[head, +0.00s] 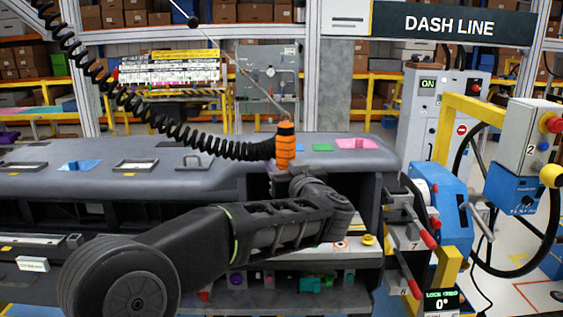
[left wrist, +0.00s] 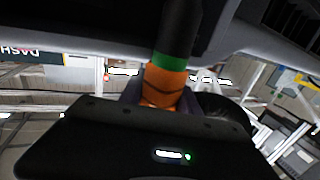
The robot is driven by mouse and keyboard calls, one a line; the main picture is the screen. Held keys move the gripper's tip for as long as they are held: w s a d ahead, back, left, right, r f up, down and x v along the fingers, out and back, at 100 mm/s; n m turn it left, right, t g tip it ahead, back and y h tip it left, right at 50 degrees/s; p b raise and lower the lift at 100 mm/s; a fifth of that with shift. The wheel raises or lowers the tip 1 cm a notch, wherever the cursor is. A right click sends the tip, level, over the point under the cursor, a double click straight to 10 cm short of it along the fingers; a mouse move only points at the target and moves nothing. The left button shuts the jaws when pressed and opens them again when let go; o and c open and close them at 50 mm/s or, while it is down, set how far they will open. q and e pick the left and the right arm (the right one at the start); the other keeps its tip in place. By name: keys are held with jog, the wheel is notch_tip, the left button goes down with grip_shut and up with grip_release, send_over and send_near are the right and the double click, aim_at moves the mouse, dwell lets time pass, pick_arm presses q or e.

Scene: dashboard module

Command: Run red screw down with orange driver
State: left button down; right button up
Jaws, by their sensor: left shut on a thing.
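The orange driver (head: 285,148) stands roughly upright at the near right part of the grey dashboard module (head: 90,172) in the head view. In the left wrist view, the driver (left wrist: 165,85) shows an orange body, a green band and a black section. The driver's tip is not clear in either view. I cannot make out the red screw. My right gripper is not in view.
Levers with red grips (head: 427,238) and a blue unit (head: 441,208) stand just right of the module. A lower shelf under the module holds several small coloured parts (head: 310,284). A grey control cabinet (head: 445,110) stands behind right. Open air lies above the module's left top.

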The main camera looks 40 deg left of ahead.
pick_arm(q)
jog(key=shift+d+f+b, duration=0.1)
jog(key=shift+f+b, duration=0.45)
jog(key=shift+f, duration=0.65)
jog(key=shift+p, duration=0.35)
jog(key=shift+f+b, duration=0.3)
jog(key=shift+f, duration=0.6)
dwell(1.6)
jog(key=shift+p, duration=0.45)
dwell(0.8)
jog(key=shift+f+p, duration=0.35)
jog(key=shift+p, duration=0.35)
dwell(2.0)
